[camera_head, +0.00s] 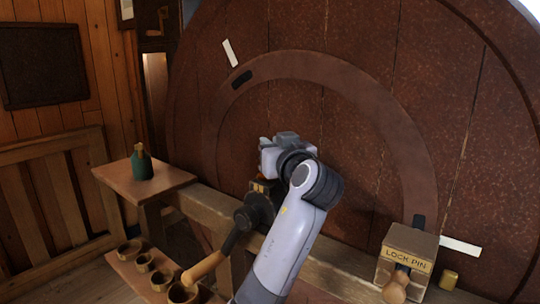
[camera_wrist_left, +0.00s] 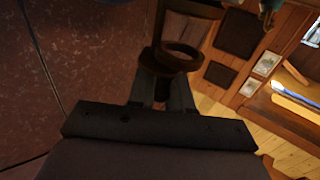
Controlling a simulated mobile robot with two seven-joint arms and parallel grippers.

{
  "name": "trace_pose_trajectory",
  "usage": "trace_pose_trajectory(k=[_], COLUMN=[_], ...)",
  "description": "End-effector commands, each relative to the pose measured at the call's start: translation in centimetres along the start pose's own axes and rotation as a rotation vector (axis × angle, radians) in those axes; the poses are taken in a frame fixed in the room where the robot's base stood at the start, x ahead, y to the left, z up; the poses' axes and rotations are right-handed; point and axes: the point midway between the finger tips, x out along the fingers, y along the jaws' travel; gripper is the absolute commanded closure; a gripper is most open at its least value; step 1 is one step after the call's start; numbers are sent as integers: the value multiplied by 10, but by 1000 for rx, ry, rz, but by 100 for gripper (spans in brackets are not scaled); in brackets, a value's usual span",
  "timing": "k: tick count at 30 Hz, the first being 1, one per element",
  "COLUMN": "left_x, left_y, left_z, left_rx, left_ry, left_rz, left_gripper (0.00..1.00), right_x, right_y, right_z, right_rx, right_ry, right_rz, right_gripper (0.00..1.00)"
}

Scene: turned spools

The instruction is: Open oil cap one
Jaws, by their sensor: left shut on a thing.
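My left gripper (camera_wrist_left: 162,88) is seen from behind in the left wrist view. Its two fingers are shut on a dark brown round piece (camera_wrist_left: 180,58) with a ring-shaped top, which looks like an oil cap. In the head view my left wrist covers the gripper's fingers and the held piece. Part of a dark fitting with a small yellowish label (camera_head: 259,187) shows just below the wrist, beside the big wheel. I cannot read its label or tell whether the cap is still seated. My right gripper is not in view.
The large brown wheel (camera_head: 360,65) stands behind a wooden beam (camera_head: 215,205). A crank with a wooden handle (camera_head: 205,267) is left of my arm, above several wooden cups (camera_head: 143,262). A green oil can (camera_head: 141,166) stands on a side table. The lock pin block (camera_head: 408,258) is at right.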

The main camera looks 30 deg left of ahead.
Motion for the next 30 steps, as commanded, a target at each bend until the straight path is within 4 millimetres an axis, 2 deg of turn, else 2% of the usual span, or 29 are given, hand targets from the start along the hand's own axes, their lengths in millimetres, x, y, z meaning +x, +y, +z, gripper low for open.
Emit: trace_pose_trajectory(k=[3, 10, 18, 30], left_x=[-2, -2, -2, -1], left_y=[5, 8, 10, 13], left_z=[4, 1, -1, -1], left_rx=[0, 2, 2, 1], left_ry=[-1, 2, 1, 1], left_rz=[-105, -294, -468, -631], left_gripper=[100, 100, 100, 100], right_x=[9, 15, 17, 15], right_y=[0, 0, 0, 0], right_z=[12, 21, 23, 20], right_rx=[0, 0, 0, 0], right_ry=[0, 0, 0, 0], right_rz=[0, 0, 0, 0], right_gripper=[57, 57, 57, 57])
